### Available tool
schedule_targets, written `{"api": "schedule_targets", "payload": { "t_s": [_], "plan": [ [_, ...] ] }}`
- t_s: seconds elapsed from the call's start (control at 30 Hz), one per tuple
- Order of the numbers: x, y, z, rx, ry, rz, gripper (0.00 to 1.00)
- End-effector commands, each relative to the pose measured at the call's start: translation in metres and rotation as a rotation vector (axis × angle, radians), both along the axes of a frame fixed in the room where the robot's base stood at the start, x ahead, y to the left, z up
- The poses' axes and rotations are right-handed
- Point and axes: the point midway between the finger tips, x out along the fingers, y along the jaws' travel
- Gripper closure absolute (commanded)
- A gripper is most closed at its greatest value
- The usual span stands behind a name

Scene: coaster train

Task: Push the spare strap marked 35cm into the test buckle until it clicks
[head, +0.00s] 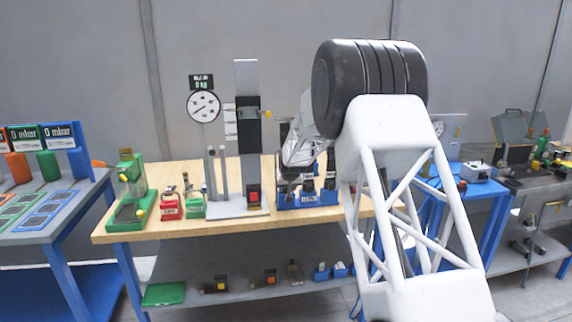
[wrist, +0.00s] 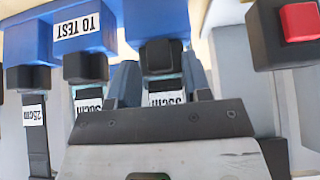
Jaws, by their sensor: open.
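The blue rack labelled TO TEST (wrist: 160,16) holds several dark straps with white tags, upside down in the wrist view. One strap (wrist: 161,56) has its black head between my fingers; its partly covered tag (wrist: 166,98) appears to read 35cm. My gripper (wrist: 160,76) is open, with one finger on each side of this strap; I cannot tell whether they touch it. The test buckle, a dark block with a red button (wrist: 300,22), is at the upper right. In the head view the buckle (head: 253,197) stands left of the rack (head: 318,199), where my arm hides part of it.
Another strap (wrist: 87,68), with a partly hidden tag, hangs close beside my finger, and one tagged 25cm (wrist: 36,130) hangs farther left. A tall stand (head: 247,90) and a dial gauge (head: 203,106) rise near the buckle. Red (head: 171,208) and green padlock-like items sit left on the wooden bench (head: 125,229).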

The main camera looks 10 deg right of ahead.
Motion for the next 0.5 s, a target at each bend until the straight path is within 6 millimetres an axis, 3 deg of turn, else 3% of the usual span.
{"api": "schedule_targets", "payload": {
  "t_s": [0.03, 0.5],
  "plan": [
    [-0.002, 0.000, -0.011, 0.000, 0.013, 0.000, 0.55],
    [-0.005, 0.000, -0.023, 0.001, 0.027, 0.001, 0.55]
  ]
}}
